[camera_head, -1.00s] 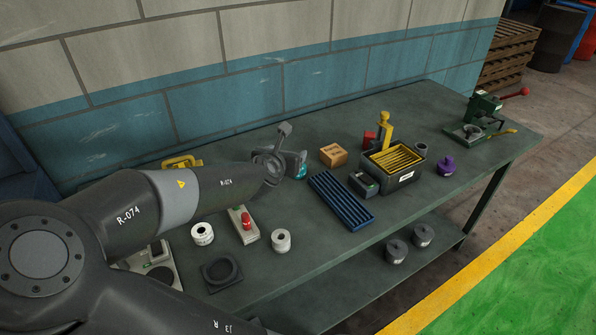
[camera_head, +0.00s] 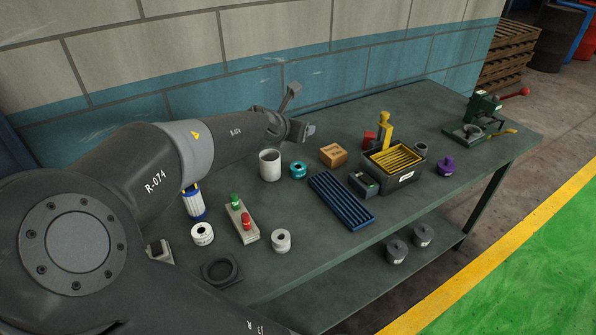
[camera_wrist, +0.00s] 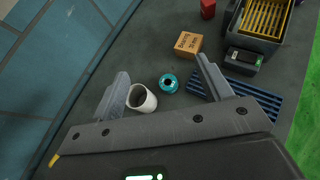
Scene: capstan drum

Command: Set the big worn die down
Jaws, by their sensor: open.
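A teal round die (camera_head: 298,170) with a dark centre hole stands on the grey bench, clear of my gripper. It also shows in the wrist view (camera_wrist: 168,83), below and between my spread fingers. I cannot tell its wear from these frames. My gripper (camera_head: 309,129) is open and empty, raised above the bench behind the die. In the wrist view both fingers of my gripper (camera_wrist: 162,66) are apart with nothing between them at their own height.
A white cup (camera_head: 270,165) stands just left of the die. A cardboard box (camera_head: 333,155), a blue slotted rack (camera_head: 341,201) and a dark bin with yellow slats (camera_head: 392,168) are to the right. White rings (camera_head: 281,240) (camera_head: 203,234) lie nearer the front.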

